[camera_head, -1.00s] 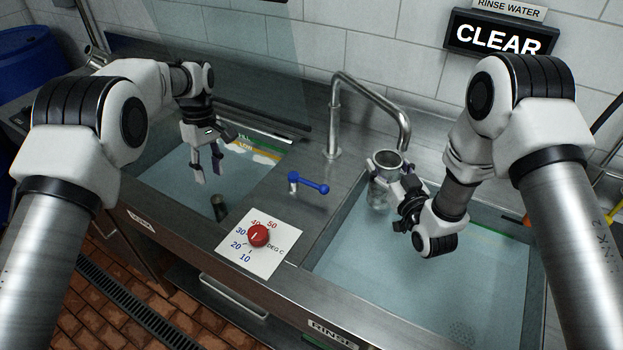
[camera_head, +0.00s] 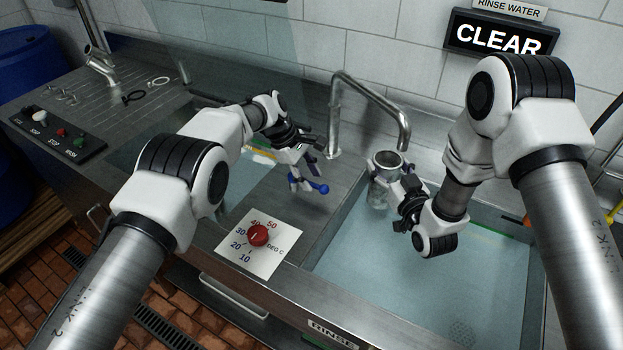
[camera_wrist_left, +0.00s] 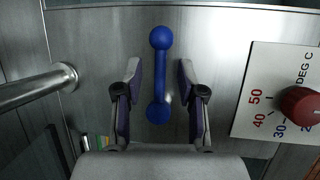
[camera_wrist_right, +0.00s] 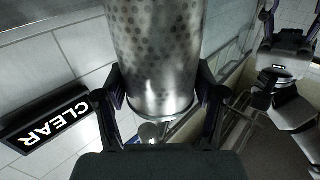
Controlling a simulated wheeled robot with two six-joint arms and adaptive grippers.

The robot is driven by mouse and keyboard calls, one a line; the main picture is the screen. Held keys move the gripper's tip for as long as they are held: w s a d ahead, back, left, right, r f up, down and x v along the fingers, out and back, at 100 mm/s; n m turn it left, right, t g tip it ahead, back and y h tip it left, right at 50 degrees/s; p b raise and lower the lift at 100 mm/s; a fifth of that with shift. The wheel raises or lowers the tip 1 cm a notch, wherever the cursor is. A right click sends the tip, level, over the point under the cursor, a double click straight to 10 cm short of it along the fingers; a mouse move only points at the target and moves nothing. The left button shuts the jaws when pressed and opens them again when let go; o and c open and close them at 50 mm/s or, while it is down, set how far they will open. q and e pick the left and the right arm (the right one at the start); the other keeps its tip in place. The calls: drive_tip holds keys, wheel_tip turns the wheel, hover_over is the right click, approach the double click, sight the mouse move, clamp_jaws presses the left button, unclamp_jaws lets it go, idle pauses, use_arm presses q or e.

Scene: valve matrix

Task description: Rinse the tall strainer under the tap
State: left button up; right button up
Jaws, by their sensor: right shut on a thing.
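The tall strainer (camera_head: 381,187) is a perforated metal cylinder, upright over the rinse basin below the tap's spout. My right gripper (camera_head: 407,196) is shut on it; in the right wrist view the strainer (camera_wrist_right: 155,55) stands between the fingers (camera_wrist_right: 160,103). The tap (camera_head: 372,97) is a curved metal spout; no water shows coming from it. The blue tap lever (camera_head: 314,187) stands on the deck between the basins. My left gripper (camera_head: 305,176) is open at the lever. In the left wrist view the lever (camera_wrist_left: 160,75) lies between the spread fingers (camera_wrist_left: 160,98), apart from both.
A red temperature knob (camera_head: 258,235) on a white dial plate sits in front of the lever. The rinse basin (camera_head: 480,290) holds water. A sign (camera_head: 500,38) reads CLEAR. A control panel (camera_head: 55,133) is at the far left.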

use_arm(q)
drive_tip(key=shift+s+d+f, duration=0.1)
drive_tip(key=shift+d+f, duration=0.15)
drive_tip(key=shift+f, duration=0.4)
clamp_jaws()
drive_tip(key=shift+s+a+m+g+y, duration=0.15)
drive_tip(key=shift+s+a+m+g, duration=0.2)
drive_tip(key=shift+m, duration=0.5)
drive_tip(key=shift+s+a+m+g+y, duration=0.15)
drive_tip(key=shift+s+a+m+g, duration=0.15)
drive_tip(key=shift+m, duration=0.55)
drive_tip(key=shift+w, duration=0.1)
unclamp_jaws()
